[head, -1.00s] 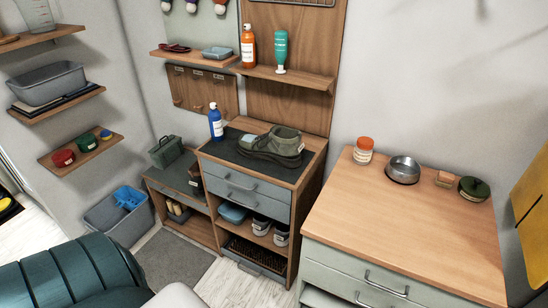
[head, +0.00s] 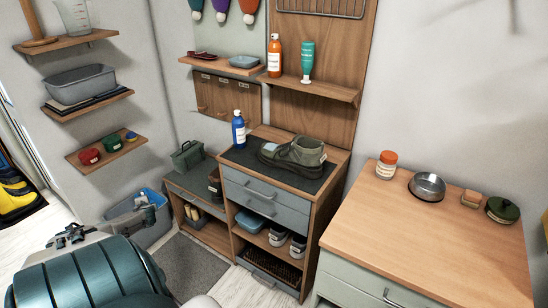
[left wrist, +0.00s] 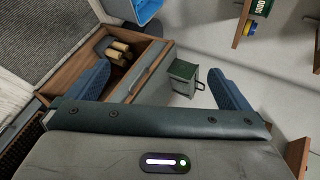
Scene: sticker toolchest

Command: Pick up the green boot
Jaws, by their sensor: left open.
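The green boot (head: 296,154) lies on the dark mat (head: 240,158) on top of the middle cabinet in the head view. It has a dark sole and a pale tag near its ankle, and its toe points left. My left gripper (left wrist: 158,68) is open in the left wrist view, its two blue fingers wide apart with nothing held. It is above the low cabinet area, away from the boot, which I cannot make out in that view. My right gripper is not in view.
A blue bottle (head: 239,130) stands just left of the boot. A green box (head: 187,156) sits on the low cabinet and also shows in the left wrist view (left wrist: 182,72). The wooden worktop (head: 420,240) at right holds a jar, bowl and pot near its back.

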